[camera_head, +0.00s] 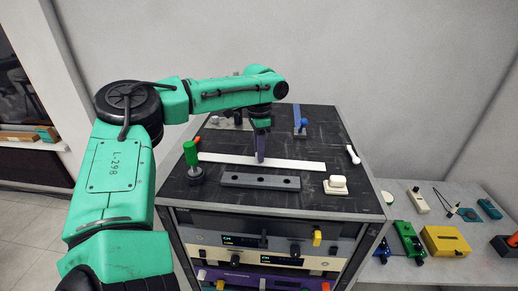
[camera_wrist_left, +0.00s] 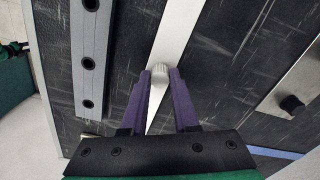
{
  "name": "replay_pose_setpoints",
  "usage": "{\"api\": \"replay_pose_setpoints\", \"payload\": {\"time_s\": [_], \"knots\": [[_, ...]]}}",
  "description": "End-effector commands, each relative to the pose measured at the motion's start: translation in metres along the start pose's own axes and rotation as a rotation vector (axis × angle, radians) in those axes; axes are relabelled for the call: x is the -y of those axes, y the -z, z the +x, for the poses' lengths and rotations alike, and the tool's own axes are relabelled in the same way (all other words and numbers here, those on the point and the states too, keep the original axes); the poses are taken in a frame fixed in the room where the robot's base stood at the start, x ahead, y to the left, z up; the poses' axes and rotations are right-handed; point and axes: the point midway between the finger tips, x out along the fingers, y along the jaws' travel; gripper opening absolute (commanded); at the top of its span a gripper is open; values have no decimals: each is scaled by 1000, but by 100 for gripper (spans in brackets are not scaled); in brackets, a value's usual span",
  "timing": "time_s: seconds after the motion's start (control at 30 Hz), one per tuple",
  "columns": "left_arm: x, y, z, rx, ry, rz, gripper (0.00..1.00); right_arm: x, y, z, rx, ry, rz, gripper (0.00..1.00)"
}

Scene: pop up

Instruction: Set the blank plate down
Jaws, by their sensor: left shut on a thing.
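The blank plate is a long, thin white strip (camera_head: 292,163) over the dark top of the instrument rack. It also shows in the left wrist view (camera_wrist_left: 178,32), with a small ribbed knob (camera_wrist_left: 159,72) on it. My left gripper (camera_head: 260,158) points down at the plate's middle, its purple fingers (camera_wrist_left: 159,80) on either side of the knob. It is shut on the plate by this knob. The plate looks level and on or very close to the top; I cannot tell if they touch. My right gripper is in neither view.
A grey bar with holes (camera_head: 260,181) lies in front of the plate. A green-handled tool (camera_head: 191,160) stands left, a white block (camera_head: 336,185) right front, and a blue-knobbed piece (camera_head: 300,130) behind. A side bench (camera_head: 440,205) at right holds several small devices.

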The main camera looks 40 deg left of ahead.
Motion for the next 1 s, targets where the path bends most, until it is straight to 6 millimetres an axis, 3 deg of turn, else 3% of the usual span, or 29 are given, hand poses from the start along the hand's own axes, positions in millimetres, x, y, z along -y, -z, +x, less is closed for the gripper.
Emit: {"api": "replay_pose_setpoints", "payload": {"time_s": [0.1,0.13,0.2,0.57,0.67,1.0], "knots": [[0,0,1,0,0,1,0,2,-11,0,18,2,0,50],[0,0,1,0,0,1,40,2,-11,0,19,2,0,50],[0,0,0,0,0,1,58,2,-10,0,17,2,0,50],[0,1,-5,-1,2,0,58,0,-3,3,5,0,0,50],[0,2,-21,-3,4,1,58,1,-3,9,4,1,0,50],[0,1,-109,0,2,0,58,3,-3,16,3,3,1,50]]}}
